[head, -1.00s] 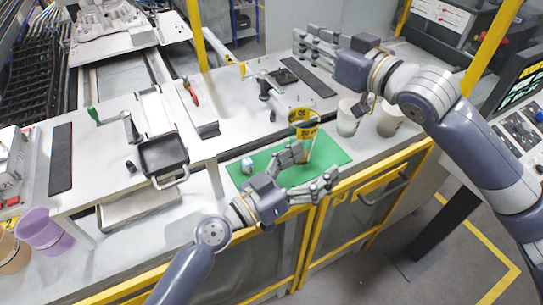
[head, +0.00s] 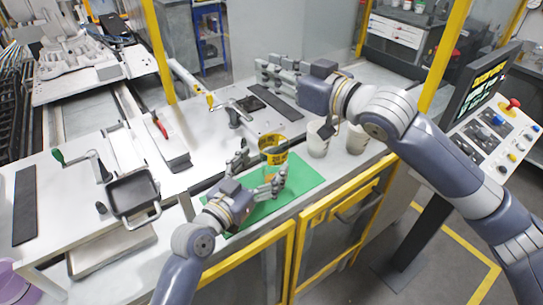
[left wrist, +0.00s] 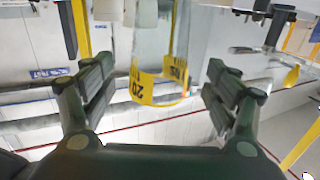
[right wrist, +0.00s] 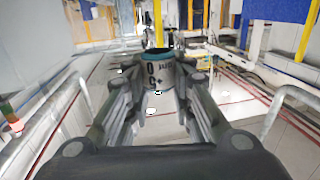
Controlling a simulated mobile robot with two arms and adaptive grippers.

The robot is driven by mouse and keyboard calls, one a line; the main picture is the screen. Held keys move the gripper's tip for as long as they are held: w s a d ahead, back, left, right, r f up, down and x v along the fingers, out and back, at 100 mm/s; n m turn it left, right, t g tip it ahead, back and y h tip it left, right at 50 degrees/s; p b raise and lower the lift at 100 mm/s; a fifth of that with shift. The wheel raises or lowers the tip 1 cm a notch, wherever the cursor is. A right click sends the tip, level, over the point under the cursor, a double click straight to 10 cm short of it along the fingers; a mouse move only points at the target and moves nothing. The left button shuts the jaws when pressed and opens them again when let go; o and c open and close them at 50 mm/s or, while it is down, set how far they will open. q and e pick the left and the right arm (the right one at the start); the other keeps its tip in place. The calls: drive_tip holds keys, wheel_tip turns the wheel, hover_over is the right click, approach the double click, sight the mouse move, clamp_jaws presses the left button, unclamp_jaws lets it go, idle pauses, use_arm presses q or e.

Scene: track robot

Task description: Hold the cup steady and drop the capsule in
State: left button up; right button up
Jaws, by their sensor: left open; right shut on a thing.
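The cup (head: 273,151) is clear with a yellow band and stands upright on the green mat. My left gripper (head: 263,162) is open, its fingers on either side of the cup. In the left wrist view the cup (left wrist: 158,88) appears between the spread fingers, with gaps. My right gripper (head: 272,72) is high above and behind the cup, fingers pointing left. In the right wrist view it is shut on a white cylinder with a teal rim and dark print, seemingly the capsule (right wrist: 158,78). In the head view the capsule cannot be made out.
The green mat (head: 305,178) lies near the bench's yellow front edge. A black square pan (head: 132,194) and a hand crank (head: 92,160) are to the left. A dark strip (head: 275,102) lies behind.

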sight(279, 148)
use_arm(q)
drive_tip(key=shift+x, duration=2.5)
drive_tip(key=c, duration=1.3)
use_arm(e)
wheel_tip(279, 148, down, 8)
drive_tip(key=shift+f, duration=0.1)
